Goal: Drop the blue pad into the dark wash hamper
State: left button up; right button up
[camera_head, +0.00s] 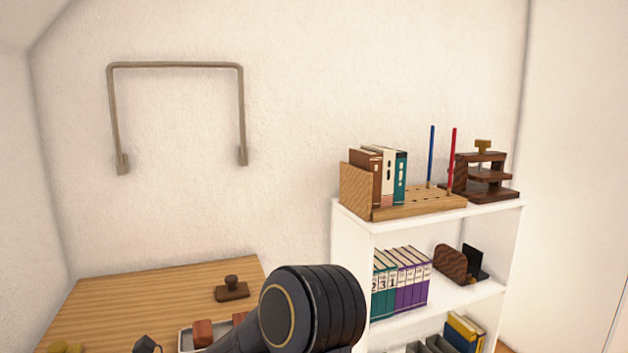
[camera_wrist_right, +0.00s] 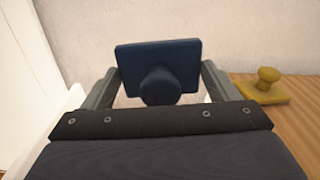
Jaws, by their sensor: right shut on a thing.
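The blue pad (camera_wrist_right: 135,57) is a dark navy rectangular plate with a round knob, seen in the right wrist view. My right gripper (camera_wrist_right: 160,82) is shut on it, with one finger on each side of the knob. The pad is held up in front of a pale wall, above or near a wooden surface. My left gripper is in neither view. No dark wash hamper shows in either view.
A wooden desk (camera_head: 150,290) holds a brown knobbed stamp (camera_head: 232,290) and a tray (camera_head: 187,338) with reddish blocks. A yellow knobbed pad (camera_wrist_right: 264,88) lies on wood. A white shelf (camera_head: 350,225) with books stands right. My dark arm link hides part of the desk.

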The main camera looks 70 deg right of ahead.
notch_tip(320, 180, down, 5)
jog(key=b, duration=0.3)
jog(key=shift+b, duration=0.35)
jog(key=o, duration=0.8)
jog(key=p+v, duration=0.1)
jog(key=v, duration=0.6)
jog(key=shift+s+d+p, duration=0.2)
jog(key=shift+s+p, duration=0.1)
